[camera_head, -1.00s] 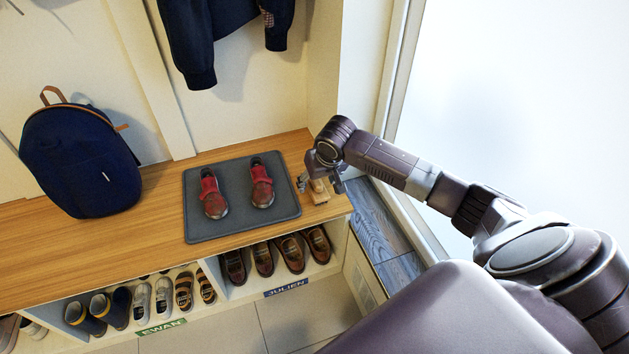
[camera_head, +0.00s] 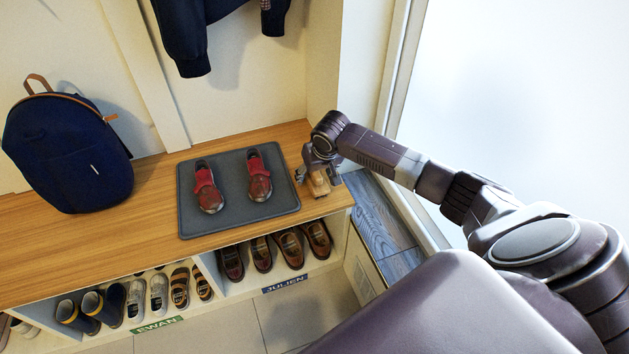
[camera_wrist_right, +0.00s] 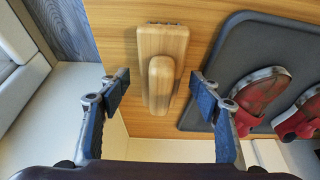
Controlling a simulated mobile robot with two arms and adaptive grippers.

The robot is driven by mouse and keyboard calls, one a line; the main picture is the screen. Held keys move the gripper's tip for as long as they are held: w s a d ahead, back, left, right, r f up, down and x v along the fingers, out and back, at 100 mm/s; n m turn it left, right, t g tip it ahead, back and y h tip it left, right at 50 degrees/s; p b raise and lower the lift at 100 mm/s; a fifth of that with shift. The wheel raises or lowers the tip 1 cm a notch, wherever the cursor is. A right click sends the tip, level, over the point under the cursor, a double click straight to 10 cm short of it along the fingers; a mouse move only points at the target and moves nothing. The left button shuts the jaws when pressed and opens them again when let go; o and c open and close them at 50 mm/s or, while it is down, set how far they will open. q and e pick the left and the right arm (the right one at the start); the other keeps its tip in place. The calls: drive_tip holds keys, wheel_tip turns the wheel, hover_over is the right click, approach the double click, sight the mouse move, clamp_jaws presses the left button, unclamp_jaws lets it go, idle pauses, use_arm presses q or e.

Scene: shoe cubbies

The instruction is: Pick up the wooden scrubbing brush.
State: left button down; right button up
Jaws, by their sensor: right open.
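The wooden scrubbing brush (camera_wrist_right: 161,72) lies on the wooden bench top, close to its right end. It is pale wood with a raised grip along its middle. In the head view the brush (camera_head: 319,184) shows below my right gripper (camera_head: 319,176), which partly hides it. In the right wrist view my right gripper (camera_wrist_right: 158,90) is open, with one blue-padded finger on each side of the brush's near part. There are gaps between the fingers and the brush. My left gripper is in neither view.
A dark grey mat (camera_head: 232,222) with two red shoes lies left of the brush. A navy backpack (camera_head: 68,155) stands farther left on the bench (camera_head: 150,215). A wall and door frame rise to the right. Shoe cubbies are under the bench, and a jacket (camera_head: 185,40) hangs above.

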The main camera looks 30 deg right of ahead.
drive_tip(key=shift+w+f, duration=0.25)
drive_tip(key=shift+f, duration=0.25)
drive_tip(key=shift+r, duration=0.1)
drive_tip(key=c, duration=1.2)
drive_tip(key=shift+c, duration=0.6)
drive_tip(key=shift+r, duration=0.1)
